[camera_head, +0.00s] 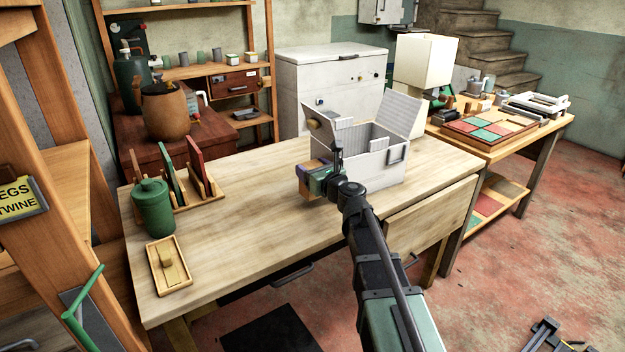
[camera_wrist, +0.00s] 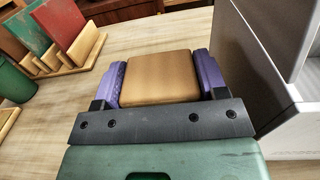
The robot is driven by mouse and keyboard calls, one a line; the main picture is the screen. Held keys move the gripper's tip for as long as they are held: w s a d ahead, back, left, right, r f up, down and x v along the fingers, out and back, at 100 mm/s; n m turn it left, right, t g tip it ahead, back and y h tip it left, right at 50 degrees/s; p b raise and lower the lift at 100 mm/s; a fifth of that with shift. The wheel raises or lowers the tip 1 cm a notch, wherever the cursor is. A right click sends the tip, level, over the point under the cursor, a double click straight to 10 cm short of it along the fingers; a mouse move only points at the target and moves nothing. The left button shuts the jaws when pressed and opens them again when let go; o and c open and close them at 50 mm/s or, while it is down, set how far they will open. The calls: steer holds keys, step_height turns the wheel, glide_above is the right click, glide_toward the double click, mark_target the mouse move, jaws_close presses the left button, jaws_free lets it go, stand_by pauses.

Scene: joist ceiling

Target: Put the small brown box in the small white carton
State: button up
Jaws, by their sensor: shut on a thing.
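My gripper (camera_wrist: 160,85) is shut on the small brown box (camera_wrist: 160,77), with one purple finger on each side of it in the wrist view. In the head view the gripper (camera_head: 314,174) is over the wooden table, just left of the white carton, and the brown box (camera_head: 311,192) shows only in part there. The small white carton (camera_head: 374,167) stands upright on the table with its flaps raised and its top open. In the wrist view its wall (camera_wrist: 262,75) rises close at the right of the box. A gap between the box and the table cannot be judged.
A green canister (camera_head: 153,207), a small tray (camera_head: 169,265) and a wooden rack (camera_head: 195,190) with coloured panels stand at the table's left. The table's middle (camera_head: 245,222) is clear. A white cabinet (camera_head: 325,85) stands behind, and a side table (camera_head: 530,130) with goods stands right.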

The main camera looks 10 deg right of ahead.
step_height(320, 180, down, 4)
steer(key=shift+r+b, duration=0.25)
steer(key=shift+b, duration=0.9)
steer(key=shift+r+p, duration=0.3)
steer(key=shift+f, duration=0.25)
steer(key=o, duration=1)
steer(key=shift+r, duration=0.1)
steer(key=shift+o, duration=0.2)
steer(key=shift+r, duration=0.3)
steer(key=v, duration=1.2)
steer(key=shift+f, duration=0.1)
steer(key=shift+c, duration=0.3)
